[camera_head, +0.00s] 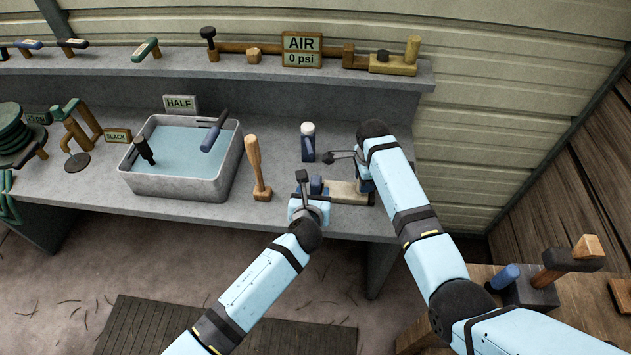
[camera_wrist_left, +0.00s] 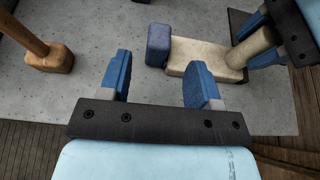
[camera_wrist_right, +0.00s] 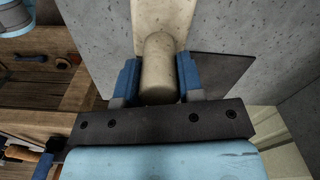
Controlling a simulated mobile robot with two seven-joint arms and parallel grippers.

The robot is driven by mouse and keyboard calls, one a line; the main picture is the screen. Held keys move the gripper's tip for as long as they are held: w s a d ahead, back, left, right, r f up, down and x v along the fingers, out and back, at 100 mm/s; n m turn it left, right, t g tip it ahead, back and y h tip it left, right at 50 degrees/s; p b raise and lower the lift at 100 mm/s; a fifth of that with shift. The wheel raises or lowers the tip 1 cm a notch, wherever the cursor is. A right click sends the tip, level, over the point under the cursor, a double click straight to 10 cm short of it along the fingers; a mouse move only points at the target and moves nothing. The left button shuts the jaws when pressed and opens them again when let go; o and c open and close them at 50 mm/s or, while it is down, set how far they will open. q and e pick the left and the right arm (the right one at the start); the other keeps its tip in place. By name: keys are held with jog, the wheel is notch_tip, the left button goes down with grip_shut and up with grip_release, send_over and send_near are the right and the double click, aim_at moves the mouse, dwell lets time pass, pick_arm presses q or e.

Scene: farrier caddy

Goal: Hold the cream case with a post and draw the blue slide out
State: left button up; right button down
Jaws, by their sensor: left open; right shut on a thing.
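The cream case (camera_head: 342,191) lies on the grey bench near its front edge, and it also shows in the left wrist view (camera_wrist_left: 198,57). The end block of the blue slide (camera_wrist_left: 158,45) sticks out at the case's left end. The case's cream post (camera_wrist_right: 158,72) rises from its other end, between my right gripper's fingers. My right gripper (camera_wrist_right: 158,80) is shut on that post. My left gripper (camera_wrist_left: 160,75) is open and empty, just short of the blue block and apart from it. In the head view my arms partly hide the case and slide.
A wooden mallet (camera_head: 256,170) stands left of my left gripper. A blue-and-white bottle (camera_head: 308,142) stands behind the slide. A grey tub (camera_head: 180,188) of water is farther left. A dark plate (camera_wrist_right: 228,75) lies beneath the post end.

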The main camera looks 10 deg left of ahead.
aim_at(316, 182)
pick_arm(q)
jog(key=x, duration=0.6)
jog(key=shift+w+f, duration=0.15)
jog(key=shift+w, duration=0.1)
